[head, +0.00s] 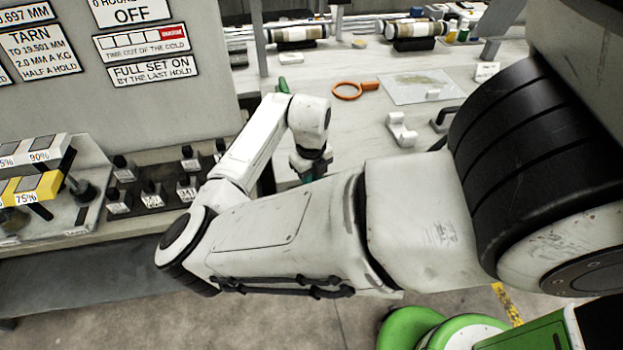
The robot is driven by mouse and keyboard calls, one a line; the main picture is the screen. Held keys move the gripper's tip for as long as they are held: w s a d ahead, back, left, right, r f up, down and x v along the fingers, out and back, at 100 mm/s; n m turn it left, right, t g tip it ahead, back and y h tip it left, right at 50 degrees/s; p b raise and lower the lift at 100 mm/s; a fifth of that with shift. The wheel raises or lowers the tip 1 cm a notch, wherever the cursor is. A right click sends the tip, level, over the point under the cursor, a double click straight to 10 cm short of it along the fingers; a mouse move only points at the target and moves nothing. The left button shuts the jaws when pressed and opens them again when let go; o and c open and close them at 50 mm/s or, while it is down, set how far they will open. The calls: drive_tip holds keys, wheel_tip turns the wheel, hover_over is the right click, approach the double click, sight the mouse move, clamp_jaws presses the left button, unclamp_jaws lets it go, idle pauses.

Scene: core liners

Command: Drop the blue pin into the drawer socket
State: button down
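My gripper (309,166) hangs down at the end of my bent arm, over the light worktop near the picture's middle. My own upper arm hides its lower part, so the fingertips do not show. A bit of green shows beside it, but I cannot tell what it is. I cannot make out a blue pin in this view. I cannot pick out a drawer socket either; my arm covers much of the worktop's front.
A dark rack (150,194) with several labelled black blocks stands at left, beside yellow and white labelled blocks (33,187). An orange ring tool (347,91), a clear sheet (418,87) and a white bracket (401,130) lie on the worktop. Core cylinders (298,33) lie behind.

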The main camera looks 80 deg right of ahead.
drive_tip(key=shift+f, duration=0.2)
wheel_tip(320, 180, down, 10)
drive_tip(key=b, duration=0.8)
drive_tip(key=shift+f, duration=0.25)
idle(1.4)
idle(0.3)
drive_tip(key=c, duration=1)
unclamp_jaws()
wheel_tip(320, 180, up, 11)
drive_tip(key=shift+f+b, duration=0.1)
drive_tip(key=shift+b, duration=0.3)
